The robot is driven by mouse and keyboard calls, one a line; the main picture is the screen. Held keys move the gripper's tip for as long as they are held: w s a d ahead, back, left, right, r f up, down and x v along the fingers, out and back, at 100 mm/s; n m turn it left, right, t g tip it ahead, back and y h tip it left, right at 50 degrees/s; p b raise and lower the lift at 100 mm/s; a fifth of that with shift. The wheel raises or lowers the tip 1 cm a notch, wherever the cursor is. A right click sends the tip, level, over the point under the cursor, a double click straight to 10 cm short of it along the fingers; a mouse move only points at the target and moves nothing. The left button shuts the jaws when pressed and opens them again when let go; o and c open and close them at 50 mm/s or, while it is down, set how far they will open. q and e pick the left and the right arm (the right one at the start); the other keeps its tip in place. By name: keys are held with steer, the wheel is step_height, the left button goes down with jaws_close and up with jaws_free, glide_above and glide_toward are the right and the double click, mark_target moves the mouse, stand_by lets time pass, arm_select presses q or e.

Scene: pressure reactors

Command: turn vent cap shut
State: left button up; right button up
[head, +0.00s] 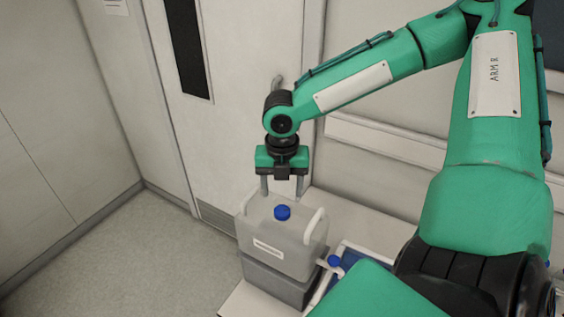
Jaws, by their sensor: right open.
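A blue cap (282,212) sits on the top of a pale translucent canister (262,235) with a white label on its front. My right gripper (282,192) is open, with its two grey fingers pointing down. The fingers are spread wider than the cap and appear just above or behind it in the picture. I see no contact with the cap. A second, smaller blue cap or knob (334,261) shows at the canister's lower right; I cannot tell which of the two is the vent cap. My left gripper is not in view.
The canister rests on a grey block (272,281) on a white bench (235,304). White curved handles (314,226) rise at the canister's top. My right arm hides the bench's right part. A door and walls stand behind; the floor (130,255) at left is clear.

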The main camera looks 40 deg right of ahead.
mark_target(282, 211)
step_height(282, 211, down, 5)
steer(key=shift+s+f+p, duration=0.1)
steer(key=shift+f+p, duration=0.1)
steer(key=shift+p, duration=0.1)
steer(key=shift+f, duration=0.75)
steer(key=c, duration=1)
